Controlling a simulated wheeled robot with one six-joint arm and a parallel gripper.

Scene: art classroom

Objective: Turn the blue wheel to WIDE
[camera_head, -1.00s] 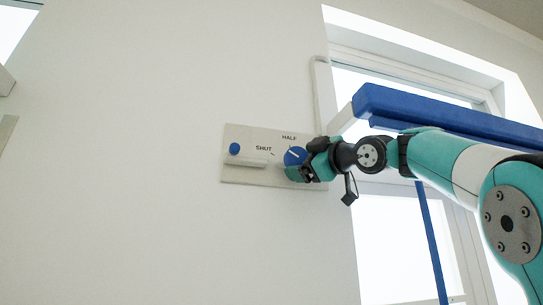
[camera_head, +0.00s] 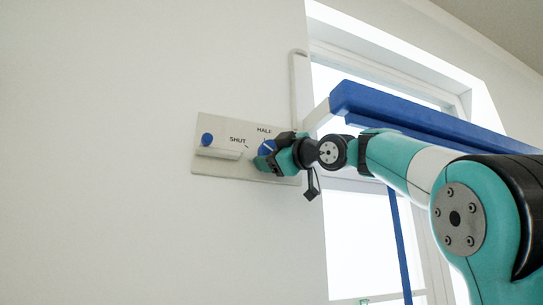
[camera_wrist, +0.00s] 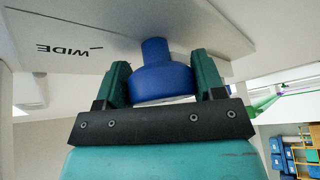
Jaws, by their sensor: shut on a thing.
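The blue wheel (camera_head: 265,148) is on a pale wall panel (camera_head: 222,172), at its right part. SHUT and HALF are printed left of and above the wheel in the head view. A white mark on the wheel is partly visible; my gripper hides much of the face. In the wrist view the wheel (camera_wrist: 162,80) sits between both teal fingers, and the word WIDE (camera_wrist: 68,50) with a short tick shows upside down on the panel, left of the wheel. My gripper (camera_head: 262,161) is shut on the wheel, one finger on each side.
A small blue knob (camera_head: 207,139) with a pale bar below it is at the panel's left. A blue beam (camera_head: 420,120) runs in front of the bright window, above my arm. The wall left of the panel is bare.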

